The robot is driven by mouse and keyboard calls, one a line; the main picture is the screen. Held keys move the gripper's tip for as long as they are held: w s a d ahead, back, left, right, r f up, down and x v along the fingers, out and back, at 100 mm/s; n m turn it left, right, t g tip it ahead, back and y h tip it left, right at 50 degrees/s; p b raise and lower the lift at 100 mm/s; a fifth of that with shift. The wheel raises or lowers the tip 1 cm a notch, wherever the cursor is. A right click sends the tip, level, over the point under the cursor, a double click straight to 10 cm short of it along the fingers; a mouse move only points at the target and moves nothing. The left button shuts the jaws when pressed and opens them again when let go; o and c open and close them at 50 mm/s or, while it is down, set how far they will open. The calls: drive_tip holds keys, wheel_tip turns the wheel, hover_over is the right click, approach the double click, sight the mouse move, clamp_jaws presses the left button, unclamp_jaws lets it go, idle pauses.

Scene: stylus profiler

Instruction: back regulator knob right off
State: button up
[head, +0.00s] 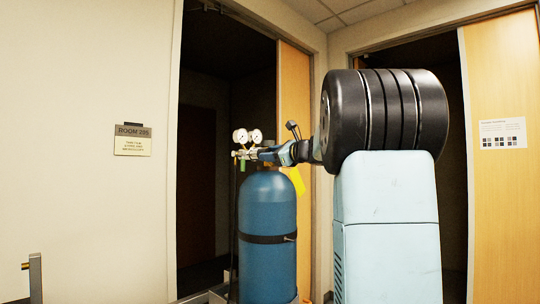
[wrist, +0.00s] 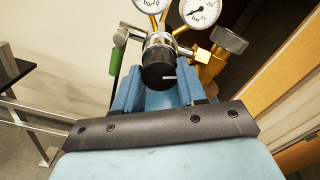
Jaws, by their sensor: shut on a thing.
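The black regulator knob (wrist: 158,68) has a white mark on its face and sits at the front of the silver and brass regulator (wrist: 158,40). My gripper (wrist: 158,86) has one blue finger on each side of the knob and is shut on it. In the head view, my gripper (head: 268,154) reaches the regulator from the right, on top of the blue gas cylinder (head: 267,215). The knob is hard to make out there. Two white gauges (head: 240,136) stand above the regulator.
A dark strap (head: 262,239) circles the cylinder. A yellow tag (head: 297,180) hangs beside it. An open doorway (head: 205,120) lies behind.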

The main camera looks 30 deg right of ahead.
drive_tip(key=n, duration=0.4)
idle(0.3)
drive_tip(key=n, duration=0.9)
drive_tip(key=shift+n, duration=0.3)
drive_tip(key=o, duration=1.2)
drive_tip(key=shift+c, duration=0.2)
drive_tip(key=shift+s, duration=0.1)
drive_tip(key=v, duration=0.8)
